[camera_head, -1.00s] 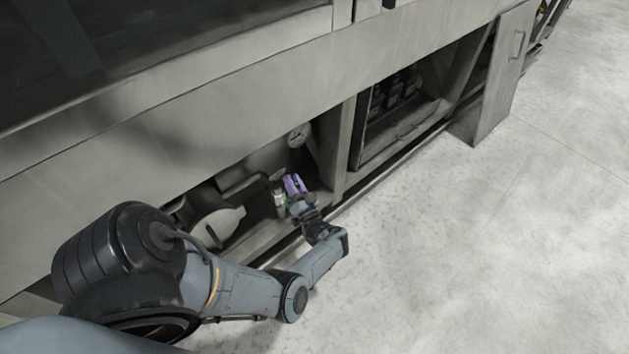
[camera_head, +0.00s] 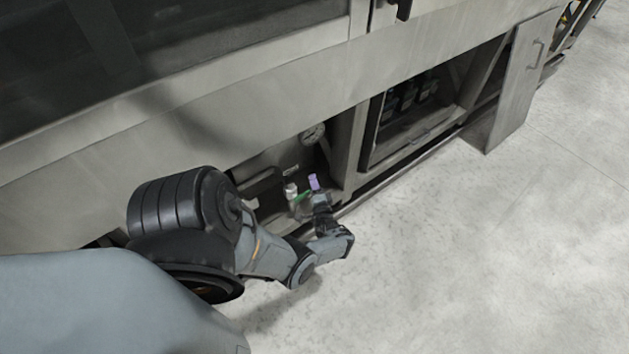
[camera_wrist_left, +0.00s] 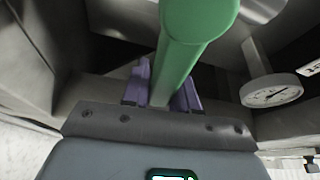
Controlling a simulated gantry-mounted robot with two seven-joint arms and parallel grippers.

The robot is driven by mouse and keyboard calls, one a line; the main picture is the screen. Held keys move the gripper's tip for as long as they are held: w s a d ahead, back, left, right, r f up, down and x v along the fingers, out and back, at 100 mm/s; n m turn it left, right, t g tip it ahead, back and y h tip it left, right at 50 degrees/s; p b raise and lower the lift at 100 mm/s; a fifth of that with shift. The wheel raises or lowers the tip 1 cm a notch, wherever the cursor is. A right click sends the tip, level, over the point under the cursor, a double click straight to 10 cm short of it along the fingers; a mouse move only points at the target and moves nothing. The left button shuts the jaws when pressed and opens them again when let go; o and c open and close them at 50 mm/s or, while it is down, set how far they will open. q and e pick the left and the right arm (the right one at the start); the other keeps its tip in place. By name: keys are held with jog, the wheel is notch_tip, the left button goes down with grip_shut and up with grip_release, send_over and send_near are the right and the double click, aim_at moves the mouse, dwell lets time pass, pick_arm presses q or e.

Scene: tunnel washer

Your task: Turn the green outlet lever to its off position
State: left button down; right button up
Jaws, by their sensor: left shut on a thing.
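The green outlet lever (camera_head: 302,197) shows as a small green bar in the low opening of the machine, beside a silver valve fitting (camera_head: 291,190). In the left wrist view the lever (camera_wrist_left: 188,50) is a thick green rod with a rounded end, close to the camera. My left gripper (camera_head: 312,185) reaches into the opening from the floor side. Its purple fingers (camera_wrist_left: 162,90) stand on both sides of the lever and are shut on it. The lever's pivot is hidden in the wrist view. My right gripper is in neither view.
A round pressure gauge (camera_head: 313,133) is behind the lever; it also shows at the right of the wrist view (camera_wrist_left: 271,91). A frame post (camera_head: 346,150) stands right of the opening. An open cabinet door (camera_head: 517,85) juts out farther right. The floor (camera_head: 480,250) is clear.

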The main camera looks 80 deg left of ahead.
pick_arm(q)
jog(key=shift+f+m+h, duration=0.3)
jog(key=shift+f+m, duration=0.3)
jog(key=shift+m, duration=0.1)
jog(key=c, duration=1)
grip_release()
jog(key=shift+o, duration=0.2)
jog(key=shift+d, duration=0.15)
jog(key=w+d+p, duration=0.1)
jog(key=d+p, duration=0.1)
jog(key=d, duration=0.8)
jog(key=shift+w+d, duration=0.15)
jog(key=shift+d, duration=0.15)
jog(key=shift+a, duration=0.1)
